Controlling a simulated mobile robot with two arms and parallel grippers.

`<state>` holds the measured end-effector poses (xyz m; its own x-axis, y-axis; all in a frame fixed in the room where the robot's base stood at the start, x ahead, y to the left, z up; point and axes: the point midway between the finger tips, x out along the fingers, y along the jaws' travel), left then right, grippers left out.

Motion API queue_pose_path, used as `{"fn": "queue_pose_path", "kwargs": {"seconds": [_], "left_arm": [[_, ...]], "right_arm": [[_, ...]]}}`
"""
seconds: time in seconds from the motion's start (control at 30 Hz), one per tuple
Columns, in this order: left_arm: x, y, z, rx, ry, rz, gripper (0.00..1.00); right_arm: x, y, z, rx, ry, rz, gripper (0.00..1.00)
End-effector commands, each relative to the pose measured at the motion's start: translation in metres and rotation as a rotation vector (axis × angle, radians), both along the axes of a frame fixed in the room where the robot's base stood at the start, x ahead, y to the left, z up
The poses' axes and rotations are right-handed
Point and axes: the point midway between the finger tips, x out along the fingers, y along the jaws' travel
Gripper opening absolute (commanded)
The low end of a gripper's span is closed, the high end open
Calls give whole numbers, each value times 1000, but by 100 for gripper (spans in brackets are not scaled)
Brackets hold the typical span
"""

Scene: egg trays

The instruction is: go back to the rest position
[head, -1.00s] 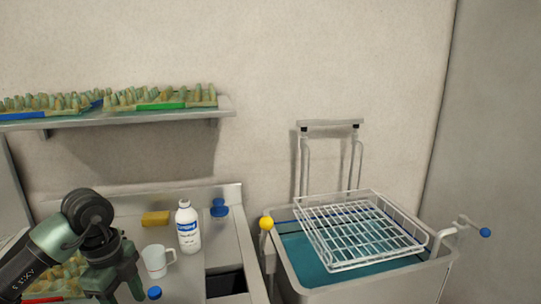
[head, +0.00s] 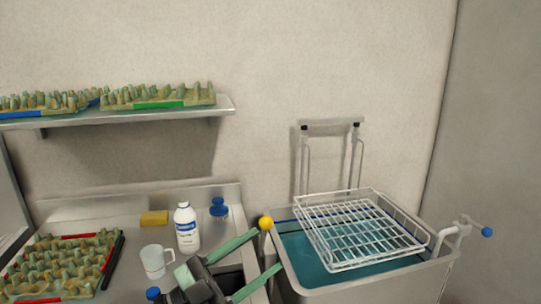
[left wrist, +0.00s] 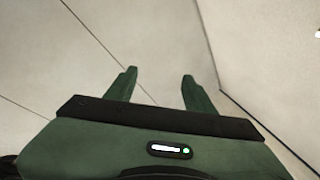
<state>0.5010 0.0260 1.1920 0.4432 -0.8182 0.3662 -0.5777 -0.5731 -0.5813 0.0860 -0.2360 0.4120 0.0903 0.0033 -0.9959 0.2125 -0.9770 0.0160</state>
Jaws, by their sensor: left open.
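My left gripper (head: 258,260) is low in the head view, in front of the counter's right end and the basin's left edge. Its two green fingers are spread apart with nothing between them. In the left wrist view the open fingers (left wrist: 159,85) point at bare floor or wall. My right gripper is not in view.
An egg tray with red edges (head: 66,236) lies on the counter at left. A white mug (head: 153,261), white bottle (head: 187,228) and yellow sponge (head: 154,217) stand nearby. A wire rack (head: 360,228) sits over the water basin (head: 360,285). A shelf (head: 222,106) holds more trays.

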Motion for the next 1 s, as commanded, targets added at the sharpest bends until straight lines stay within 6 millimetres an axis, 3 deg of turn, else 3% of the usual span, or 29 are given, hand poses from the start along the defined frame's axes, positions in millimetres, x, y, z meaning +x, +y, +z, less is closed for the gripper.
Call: {"fn": "queue_pose_path", "kwargs": {"seconds": [0.07,0.17,0.27,0.37,0.5,0.63,0.8,1.0], "left_arm": [[14,27,3,-144,62,168,54],[32,71,-14,-263,181,400,54],[40,115,-54,-317,351,631,54],[32,154,-114,-299,569,838,54],[-11,187,-206,-183,908,1043,54],[-68,196,-273,-26,1189,1119,54],[-137,193,-321,154,1451,1118,54],[-207,183,-350,333,1677,1050,54]], "right_arm": [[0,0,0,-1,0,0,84],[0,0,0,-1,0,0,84],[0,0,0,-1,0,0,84],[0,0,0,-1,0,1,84],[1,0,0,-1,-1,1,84],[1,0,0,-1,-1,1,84],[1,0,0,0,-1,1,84],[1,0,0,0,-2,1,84]]}}
